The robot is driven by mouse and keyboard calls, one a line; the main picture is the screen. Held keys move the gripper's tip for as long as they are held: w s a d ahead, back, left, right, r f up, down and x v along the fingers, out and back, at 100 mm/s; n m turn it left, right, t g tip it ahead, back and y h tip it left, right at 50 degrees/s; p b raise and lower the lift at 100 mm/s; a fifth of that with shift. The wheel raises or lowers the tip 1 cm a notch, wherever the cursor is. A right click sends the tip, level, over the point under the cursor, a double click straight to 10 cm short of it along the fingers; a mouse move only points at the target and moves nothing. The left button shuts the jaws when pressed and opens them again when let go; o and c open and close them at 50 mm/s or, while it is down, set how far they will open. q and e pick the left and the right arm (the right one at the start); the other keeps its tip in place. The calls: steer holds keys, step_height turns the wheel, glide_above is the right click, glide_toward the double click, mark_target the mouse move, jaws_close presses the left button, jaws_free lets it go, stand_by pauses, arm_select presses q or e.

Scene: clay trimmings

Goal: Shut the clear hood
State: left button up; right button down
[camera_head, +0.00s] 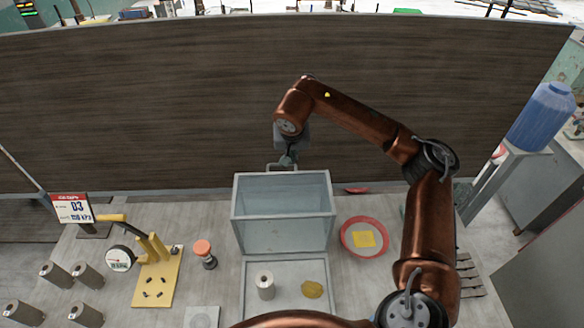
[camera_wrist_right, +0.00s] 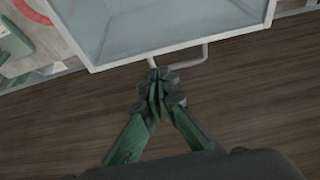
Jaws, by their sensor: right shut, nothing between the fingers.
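The clear hood (camera_head: 284,240) is a see-through box with a pale grey frame. It stands raised at the back edge of the pale base tray (camera_head: 245,290), and the tray lies uncovered in front of it. A thin bar handle (camera_head: 282,167) sticks out from the hood's far edge. My right gripper (camera_head: 287,163) is at that handle, behind the hood. In the right wrist view, the hood (camera_wrist_right: 160,30) fills the top, and my shut, empty fingertips (camera_wrist_right: 159,75) are close to the handle (camera_wrist_right: 205,55); contact is unclear. My left gripper is out of view.
A metal cylinder (camera_head: 265,287) and a yellowish lump (camera_head: 312,289) lie in the tray. A red dish (camera_head: 346,245) with a yellow piece stands at right, an orange-topped item (camera_head: 203,250) and a yellow gauge stand (camera_head: 158,285) at left. A dark panel (camera_head: 150,100) rises behind.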

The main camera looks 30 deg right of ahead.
steer(key=p+x, duration=0.2)
steer(key=x, duration=0.7)
steer(key=shift+s+f, duration=0.1)
steer(key=shift+a, duration=0.1)
